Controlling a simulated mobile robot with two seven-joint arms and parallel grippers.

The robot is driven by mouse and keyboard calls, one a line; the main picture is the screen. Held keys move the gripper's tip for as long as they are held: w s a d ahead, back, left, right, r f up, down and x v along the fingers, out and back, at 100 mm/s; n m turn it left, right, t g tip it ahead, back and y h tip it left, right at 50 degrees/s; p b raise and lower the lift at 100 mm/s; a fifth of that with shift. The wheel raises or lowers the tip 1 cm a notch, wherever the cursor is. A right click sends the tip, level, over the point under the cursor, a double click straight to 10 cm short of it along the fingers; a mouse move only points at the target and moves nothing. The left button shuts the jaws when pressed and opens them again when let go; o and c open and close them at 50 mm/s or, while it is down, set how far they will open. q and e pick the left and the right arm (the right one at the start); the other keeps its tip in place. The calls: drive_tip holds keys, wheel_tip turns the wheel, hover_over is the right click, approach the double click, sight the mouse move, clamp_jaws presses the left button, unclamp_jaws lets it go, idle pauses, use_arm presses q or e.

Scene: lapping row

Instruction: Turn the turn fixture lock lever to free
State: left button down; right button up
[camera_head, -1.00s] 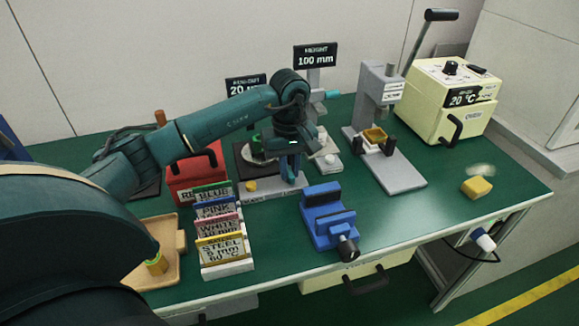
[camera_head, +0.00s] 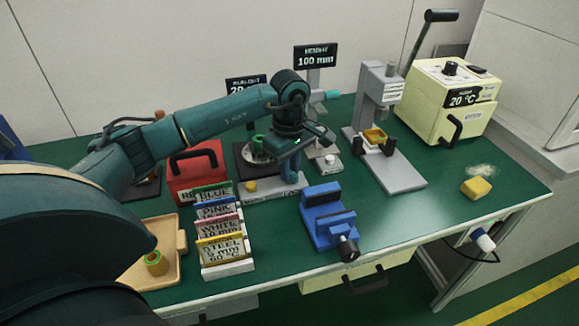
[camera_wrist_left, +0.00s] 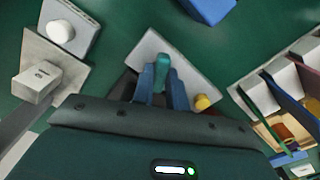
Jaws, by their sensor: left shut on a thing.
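The turn fixture (camera_head: 258,197) is a low grey block with a yellow knob (camera_head: 250,186), near the middle of the bench in the head view. It also shows in the left wrist view (camera_wrist_left: 185,68), with the yellow knob (camera_wrist_left: 202,102) beside my fingers. My left gripper (camera_head: 291,174) is over the fixture's right part. In the left wrist view its blue fingers (camera_wrist_left: 162,92) are shut on a teal lever (camera_wrist_left: 162,68), which stands out between them. The lever is mostly hidden in the head view. I cannot read its position marks. My right gripper is not in view.
A blue vise (camera_head: 325,222) stands to the right front of the fixture. A rack of labelled cards (camera_head: 226,268) is to its left front, and a red box (camera_head: 190,178) is left. A dark lapping plate is behind. The right front bench top (camera_head: 400,220) is clear.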

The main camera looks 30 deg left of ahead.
use_arm(q)
drive_tip(key=n, duration=0.3)
drive_tip(key=shift+n, duration=0.4)
drive_tip(key=n, duration=0.3)
drive_tip(key=shift+p, duration=0.4)
drive_tip(key=shift+n+p, duration=0.35)
drive_tip(key=shift+n, duration=2.45)
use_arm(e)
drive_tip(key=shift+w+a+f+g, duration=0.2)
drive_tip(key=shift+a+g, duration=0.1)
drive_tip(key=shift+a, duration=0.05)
use_arm(q)
drive_tip(key=c, duration=1.4)
unclamp_jaws()
